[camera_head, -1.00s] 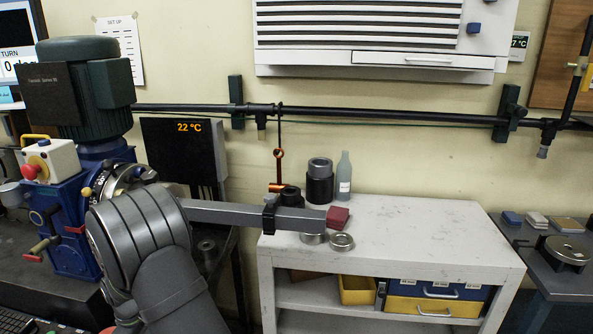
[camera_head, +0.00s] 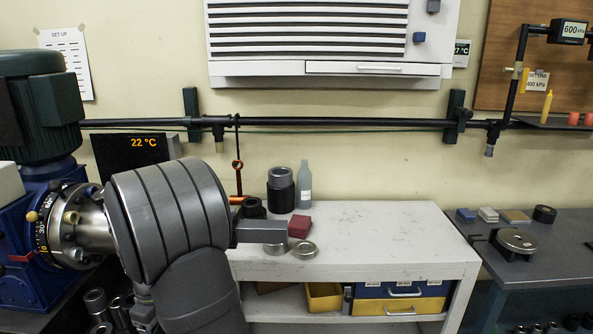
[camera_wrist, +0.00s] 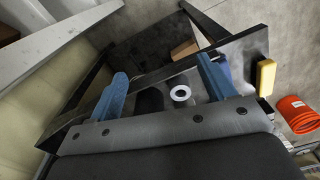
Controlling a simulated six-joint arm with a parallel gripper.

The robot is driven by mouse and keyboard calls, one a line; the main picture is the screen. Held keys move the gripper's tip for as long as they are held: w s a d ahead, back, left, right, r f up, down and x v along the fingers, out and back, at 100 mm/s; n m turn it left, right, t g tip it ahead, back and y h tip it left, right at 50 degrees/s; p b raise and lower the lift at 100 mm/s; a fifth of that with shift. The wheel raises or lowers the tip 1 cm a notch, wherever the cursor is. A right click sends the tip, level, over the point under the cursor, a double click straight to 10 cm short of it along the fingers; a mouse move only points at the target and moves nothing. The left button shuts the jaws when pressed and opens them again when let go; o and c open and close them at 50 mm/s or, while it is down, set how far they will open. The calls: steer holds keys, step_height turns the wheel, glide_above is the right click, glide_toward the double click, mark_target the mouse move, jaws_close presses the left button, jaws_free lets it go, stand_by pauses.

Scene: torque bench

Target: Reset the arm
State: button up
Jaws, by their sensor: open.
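A grey bar (camera_head: 262,231), like a lever arm, sticks out to the right from behind my own arm in the head view, level above the white bench. Most of it is hidden by my arm links. Its bench machine has a blue housing (camera_head: 30,240) and a black angle dial (camera_head: 43,228) with a metal flange (camera_head: 85,222) at the left. My gripper (camera_wrist: 163,86) shows in the wrist view as two blue fingers set wide apart. Nothing is held between them. Below them lie a dark surface, a black cylinder (camera_wrist: 149,101) and a pale ring (camera_wrist: 181,93). The gripper is hidden in the head view.
The white bench (camera_head: 375,235) carries a dark cylinder (camera_head: 281,193), a grey bottle (camera_head: 304,185), a red block (camera_head: 299,227) and a metal ring (camera_head: 305,249). Its right part is clear. A yellow block (camera_wrist: 266,77) and an orange cylinder (camera_wrist: 297,114) show in the wrist view.

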steer(key=w+d+r+m, duration=0.3)
steer(key=d+m, duration=0.4)
steer(key=d, duration=0.5)
steer(key=w+d+r+m, duration=0.3)
steer(key=d+m, duration=0.4)
steer(key=d, duration=0.6)
steer(key=w+d+r+m, duration=0.3)
steer(key=d+m, duration=0.3)
steer(key=d, duration=0.7)
steer(key=shift+w+r+m, duration=0.25)
steer(key=shift+r+m, duration=0.15)
steer(key=shift+r, duration=0.1)
steer(key=o, duration=0.5)
steer(key=shift+a, duration=0.1)
